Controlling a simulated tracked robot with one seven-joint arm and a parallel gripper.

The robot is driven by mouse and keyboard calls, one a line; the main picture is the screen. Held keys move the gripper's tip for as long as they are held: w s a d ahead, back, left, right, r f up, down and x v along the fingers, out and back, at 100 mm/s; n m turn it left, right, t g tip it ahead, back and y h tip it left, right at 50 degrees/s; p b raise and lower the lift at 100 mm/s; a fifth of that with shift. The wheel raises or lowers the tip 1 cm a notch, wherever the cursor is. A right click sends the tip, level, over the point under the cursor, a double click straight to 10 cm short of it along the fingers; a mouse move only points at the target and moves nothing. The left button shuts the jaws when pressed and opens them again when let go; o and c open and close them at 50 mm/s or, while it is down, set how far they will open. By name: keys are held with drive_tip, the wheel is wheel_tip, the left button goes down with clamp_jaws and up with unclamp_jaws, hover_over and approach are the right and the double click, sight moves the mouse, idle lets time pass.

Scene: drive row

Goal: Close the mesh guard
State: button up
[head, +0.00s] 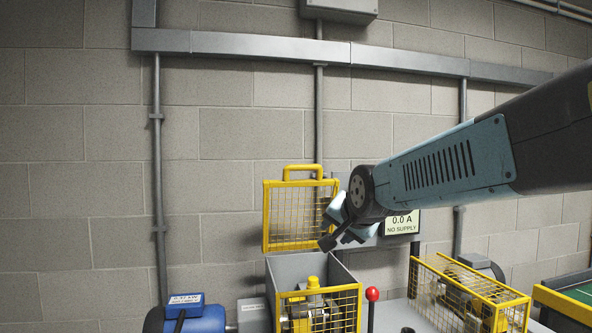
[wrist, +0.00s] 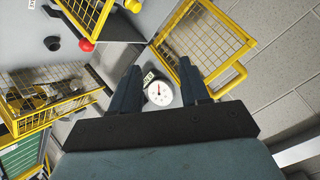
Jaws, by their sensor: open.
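The mesh guard (head: 265,226) is a yellow-framed wire panel standing upright, raised open above the back of a grey box (head: 285,270). Its yellow handle (head: 303,168) is on the top edge. My gripper (head: 340,238) is at the guard's lower right in the head view, hiding part of its right edge. In the wrist view the guard (wrist: 178,71) lies just right of my open, empty fingers (wrist: 160,66), with its handle (wrist: 238,72) pointing lower right. I cannot tell whether a finger touches the frame.
A red-knobbed lever (head: 372,294) stands right of the box. Another yellow mesh cage (head: 470,270) is further right, and a blue motor (head: 195,318) is left. A round gauge (wrist: 160,93) shows between my fingers. A display (head: 402,223) reads "NO SUPPLY".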

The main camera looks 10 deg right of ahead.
sight(305, 169)
drive_tip(key=w+r+m+t, duration=0.4)
drive_tip(key=w+r+m, duration=0.1)
drive_tip(key=w, duration=0.3)
drive_tip(key=w+r+m+t, duration=0.3)
drive_tip(key=w+r+m, duration=0.25)
drive_tip(key=w, duration=0.25)
drive_tip(key=shift+n, duration=0.35)
drive_tip(key=w, duration=1.3)
drive_tip(key=shift+w+r, duration=0.25)
drive_tip(key=shift+r, duration=0.15)
clamp_jaws()
